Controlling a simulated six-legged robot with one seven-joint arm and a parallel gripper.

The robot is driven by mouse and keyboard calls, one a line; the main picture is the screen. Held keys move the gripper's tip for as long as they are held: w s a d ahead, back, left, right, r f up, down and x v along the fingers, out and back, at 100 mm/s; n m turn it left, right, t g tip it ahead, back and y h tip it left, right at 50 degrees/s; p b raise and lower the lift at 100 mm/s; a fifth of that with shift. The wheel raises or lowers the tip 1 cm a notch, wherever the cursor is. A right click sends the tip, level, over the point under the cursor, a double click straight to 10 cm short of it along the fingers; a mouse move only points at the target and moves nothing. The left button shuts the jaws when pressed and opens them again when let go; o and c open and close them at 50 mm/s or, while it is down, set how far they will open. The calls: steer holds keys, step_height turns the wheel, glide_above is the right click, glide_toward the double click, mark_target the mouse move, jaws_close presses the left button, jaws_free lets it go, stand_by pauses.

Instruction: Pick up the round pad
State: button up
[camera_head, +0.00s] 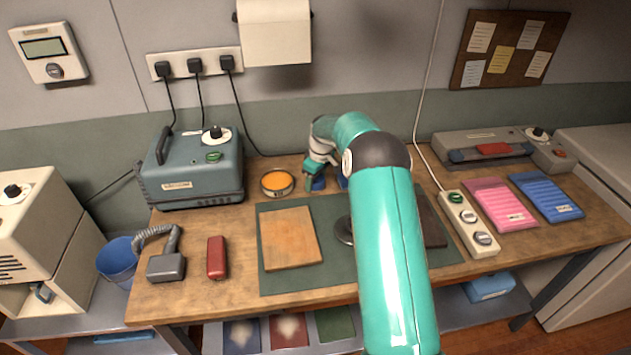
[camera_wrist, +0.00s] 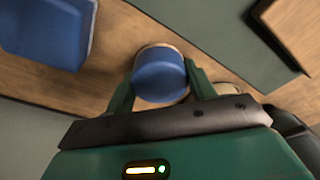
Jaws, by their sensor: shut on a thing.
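The round pad (camera_wrist: 160,78) is blue with a pale tan rim in the wrist view. It sits between the two green fingers of my gripper (camera_wrist: 160,88), which touch its sides. In the head view my gripper (camera_head: 314,180) is low at the back of the workbench, right of an orange-topped round tin (camera_head: 277,183). A small blue part of the pad (camera_head: 319,184) shows beside the fingers there. I cannot tell whether the pad is clear of the bench.
A blue block (camera_wrist: 45,30) lies close by in the wrist view. A green mat (camera_head: 335,275) bears an orange-brown board (camera_head: 290,238). A teal vacuum machine (camera_head: 192,170) stands left; a power strip (camera_head: 468,222), pink pad (camera_head: 500,205) and blue pad (camera_head: 546,197) lie right.

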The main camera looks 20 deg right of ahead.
steer(key=shift+r, duration=0.5)
step_height(320, 180, up, 2)
steer(key=shift+r, duration=0.25)
steer(key=s+a+r, duration=0.2)
steer(key=s+r, duration=0.7)
steer(key=s, duration=0.4)
steer(key=shift+s+a+r, duration=0.2)
steer(key=shift+s+a, duration=0.15)
steer(key=shift+s, duration=0.05)
steer(key=o, duration=0.4)
steer(key=shift+c, duration=1)
